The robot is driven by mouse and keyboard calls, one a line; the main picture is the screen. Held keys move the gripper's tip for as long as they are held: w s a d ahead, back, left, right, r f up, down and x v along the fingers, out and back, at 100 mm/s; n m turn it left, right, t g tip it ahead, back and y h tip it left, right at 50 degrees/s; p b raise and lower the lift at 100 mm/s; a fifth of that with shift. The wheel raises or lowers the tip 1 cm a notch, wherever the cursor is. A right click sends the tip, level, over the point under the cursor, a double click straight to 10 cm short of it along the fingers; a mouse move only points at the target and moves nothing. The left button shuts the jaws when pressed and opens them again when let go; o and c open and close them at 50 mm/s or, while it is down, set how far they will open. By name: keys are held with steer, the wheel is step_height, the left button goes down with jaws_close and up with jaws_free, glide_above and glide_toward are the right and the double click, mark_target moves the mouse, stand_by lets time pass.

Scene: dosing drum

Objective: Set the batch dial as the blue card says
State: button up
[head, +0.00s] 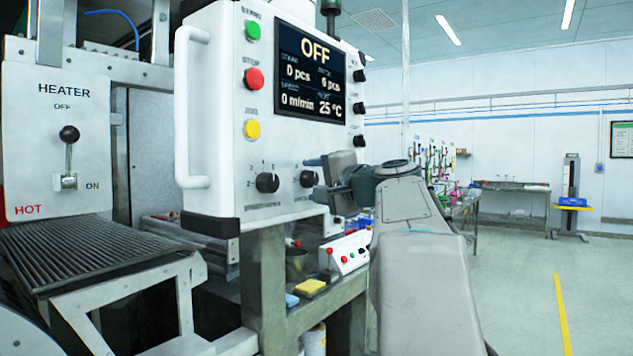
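The white control panel (217,120) fills the middle left of the head view. Two black dials sit low on its front: a left dial (268,183) with small numbers around it and a right dial (309,178). Their labels are too blurred to read, so I cannot tell which is the batch dial. My gripper (315,177) is beside the right dial, its fingers apart above and below the dial's level. I cannot tell if they touch it. The screen (310,72) reads OFF, 0 pcs and 6 pcs. I see no readable blue card.
Green (253,31), red (254,79) and yellow (252,129) buttons line the panel above the dials. A white handle (192,108) is at its left edge. A hot-marked heater box (62,140) stands at left. Open floor (530,290) lies at right.

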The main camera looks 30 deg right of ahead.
steer(key=shift+s, duration=0.1)
steer(key=s, duration=1.3)
steer(key=shift+s+d+b, duration=0.25)
steer(key=shift+s+b, duration=0.05)
steer(key=shift+b, duration=0.1)
steer(key=w+a+f+n+g+y+p, duration=0.35)
steer(key=a+f+n+g+p, duration=0.4)
steer(key=a+f, duration=0.95)
steer(key=s+a+f+n+g+h+p, duration=0.4)
steer(key=s+a+f+n+g+p, duration=0.3)
steer(key=s+f, duration=0.4)
step_height(320, 180, down, 3)
steer(key=shift+s+a+r+g+p, duration=0.2)
steer(key=shift+s+a+g+p, duration=0.15)
steer(key=shift+a, duration=0.3)
